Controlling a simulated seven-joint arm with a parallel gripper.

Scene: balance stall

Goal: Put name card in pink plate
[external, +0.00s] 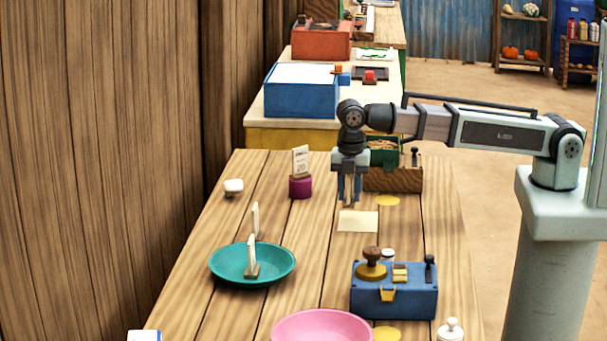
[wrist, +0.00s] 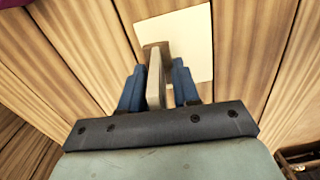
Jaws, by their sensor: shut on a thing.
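My gripper (external: 349,193) is over the table's far half, fingers pointing down, beside a cream paper square. In the wrist view, its blue fingers (wrist: 157,88) are shut on a thin upright card with a brown wooden base, apparently a name card (wrist: 154,76). In the external view the held card is small and mostly hidden by the fingers. The pink plate (external: 321,326) is at the near edge of the picture, partly cut off, and its visible part looks empty. Two similar white cards stand at the left, one in the teal plate (external: 226,262), one just behind it.
A blue box (external: 394,292) with stamp-like items stands right of the pink plate. A purple holder (external: 300,186) with a price card is left of my gripper. A wooden box (external: 395,180) is close on its right. The paper square (external: 357,221) lies flat. Mid-table is clear.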

